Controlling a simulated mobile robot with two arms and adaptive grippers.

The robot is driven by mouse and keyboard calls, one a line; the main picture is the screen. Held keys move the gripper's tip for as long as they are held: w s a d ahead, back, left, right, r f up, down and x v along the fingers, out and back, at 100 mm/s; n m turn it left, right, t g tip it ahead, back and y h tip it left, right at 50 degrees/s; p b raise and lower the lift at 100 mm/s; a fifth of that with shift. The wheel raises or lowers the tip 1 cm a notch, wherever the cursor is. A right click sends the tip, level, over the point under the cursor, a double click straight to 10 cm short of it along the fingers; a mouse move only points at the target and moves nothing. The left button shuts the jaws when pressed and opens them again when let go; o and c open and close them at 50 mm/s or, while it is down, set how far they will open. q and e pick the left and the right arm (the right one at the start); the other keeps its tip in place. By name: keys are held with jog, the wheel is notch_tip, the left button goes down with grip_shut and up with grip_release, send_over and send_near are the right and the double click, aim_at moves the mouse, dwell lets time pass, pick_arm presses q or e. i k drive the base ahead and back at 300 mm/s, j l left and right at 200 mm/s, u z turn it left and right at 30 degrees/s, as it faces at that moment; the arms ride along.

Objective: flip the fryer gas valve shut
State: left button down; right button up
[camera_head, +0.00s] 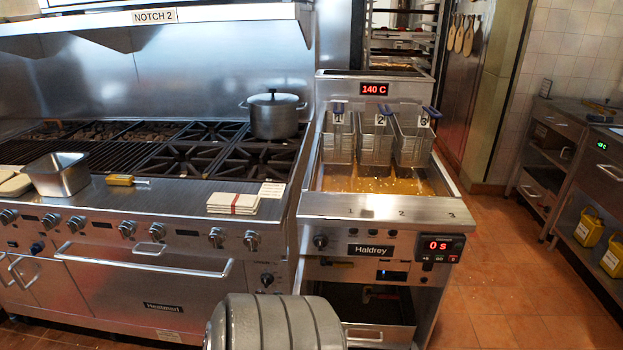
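The fryer (395,209) stands right of centre, marked Haldrey, with a red 140 C display on its back panel and baskets numbered 1 to 3 over golden oil.
A range (150,270) with burners and a lidded pot (274,115) stands left of the fryer. A timer (438,246) reads 0 s. Tiled floor (505,270) is clear to the right, before a side counter (555,150).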

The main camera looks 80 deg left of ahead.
aim_at(323, 263)
jog(key=i+u, duration=0.3)
jog(key=u, duration=0.2)
jog(key=i+l+u, duration=0.1)
jog(key=i+u, duration=0.15)
jog(key=u, duration=0.2)
jog(key=i+l+u, duration=0.2)
jog(key=u, duration=0.3)
jog(key=i+l+u, duration=0.25)
jog(key=u, duration=0.25)
jog(key=l, duration=0.1)
